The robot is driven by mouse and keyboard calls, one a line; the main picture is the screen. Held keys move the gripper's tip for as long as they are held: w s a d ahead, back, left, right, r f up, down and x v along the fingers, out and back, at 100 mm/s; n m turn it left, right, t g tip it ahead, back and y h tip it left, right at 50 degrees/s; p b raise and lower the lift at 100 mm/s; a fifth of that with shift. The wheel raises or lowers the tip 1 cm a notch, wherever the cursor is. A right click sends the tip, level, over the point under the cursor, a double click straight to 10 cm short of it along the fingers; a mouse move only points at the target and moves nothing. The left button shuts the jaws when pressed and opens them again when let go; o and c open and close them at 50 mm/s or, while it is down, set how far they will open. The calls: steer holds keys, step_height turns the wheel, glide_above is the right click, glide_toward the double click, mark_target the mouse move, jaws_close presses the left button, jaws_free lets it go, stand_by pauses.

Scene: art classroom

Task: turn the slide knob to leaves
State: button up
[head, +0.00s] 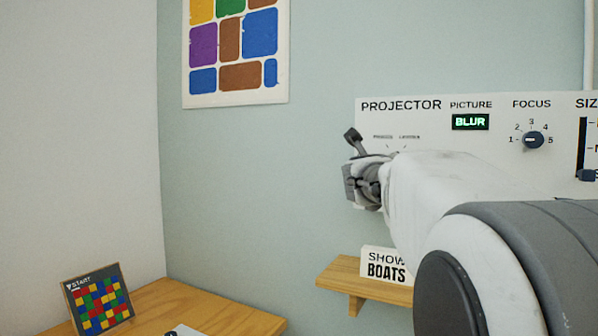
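The projector panel (400,118) is a white board on the wall at the right of the head view. Small labels (396,137) with short tick marks below them show at its left, too small to read surely. The slide knob is not visible; my gripper and arm cover the panel area below those labels. My gripper (352,158) is at the panel's left edge, seen from behind and the side. One dark finger points up and left. I cannot tell how far apart the fingers are, or whether they touch a knob.
The focus knob (533,140), a lit picture display (470,122) reading BLUR and a size slider (587,175) are on the panel. A sign (386,266) reading SHOW BOATS stands on a small wooden shelf (345,276) below. A desk (215,312) with a colored grid board (98,299) is lower left.

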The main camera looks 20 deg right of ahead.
steer(key=shift+m, duration=0.3)
steer(key=o, duration=1.4)
steer(key=shift+c, duration=0.2)
steer(key=p+v, duration=0.1)
steer(key=v, duration=1.6)
steer(key=shift+s, duration=0.2)
steer(key=shift+a, duration=0.1)
